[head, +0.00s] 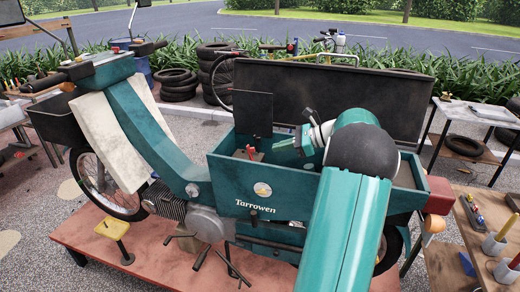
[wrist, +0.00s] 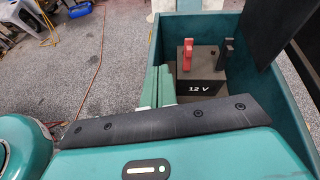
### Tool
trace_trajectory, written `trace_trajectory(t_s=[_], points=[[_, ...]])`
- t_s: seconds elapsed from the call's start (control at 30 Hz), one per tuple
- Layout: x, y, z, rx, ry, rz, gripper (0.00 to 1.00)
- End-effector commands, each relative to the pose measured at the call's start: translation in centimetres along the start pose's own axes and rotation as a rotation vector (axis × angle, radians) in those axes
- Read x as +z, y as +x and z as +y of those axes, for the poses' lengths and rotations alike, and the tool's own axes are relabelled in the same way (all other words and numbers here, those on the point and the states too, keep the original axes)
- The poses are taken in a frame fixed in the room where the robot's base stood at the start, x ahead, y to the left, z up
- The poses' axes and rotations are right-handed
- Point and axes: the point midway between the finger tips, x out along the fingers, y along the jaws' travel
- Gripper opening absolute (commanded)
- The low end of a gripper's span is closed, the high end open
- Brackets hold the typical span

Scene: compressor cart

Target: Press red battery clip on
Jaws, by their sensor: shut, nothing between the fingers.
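The battery (wrist: 201,90) is a dark grey block marked "12 V", standing inside the teal cargo box (wrist: 283,95) of a moped. The red battery clip (wrist: 187,54) is upright on its top at the left, and a black clip (wrist: 229,52) is at the right. I cannot tell whether the red clip is fully seated. In the head view the red clip (head: 250,152) shows small above the box's front wall. My gripper (wrist: 159,70) is shut and empty, its pale green fingers left of the battery in the wrist view. In the head view my gripper (head: 279,146) is right of the red clip, apart from it.
The box's big dark lid (head: 330,100) stands open behind, and a smaller dark panel (head: 252,112) rises near the battery. The moped (head: 150,120) stands on a reddish platform (head: 150,255). A tool table (head: 470,235) is at the right. Tyres (head: 178,84) lie behind.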

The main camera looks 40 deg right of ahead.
Motion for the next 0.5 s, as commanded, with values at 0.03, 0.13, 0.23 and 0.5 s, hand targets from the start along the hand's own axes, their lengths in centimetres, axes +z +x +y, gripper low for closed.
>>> trace_trajectory(t_s=[0.03,0.13,0.23,0.5], points=[[-1.8,-1.8,-1.2,-0.038,0.055,-0.04,0.0],[-3.6,-4.3,-2.7,-0.085,0.128,-0.103,0.0],[-4.4,-5.5,-3.3,-0.106,0.16,-0.133,0.0],[-4.5,-5.6,-3.3,-0.11,0.165,-0.137,0.0]])
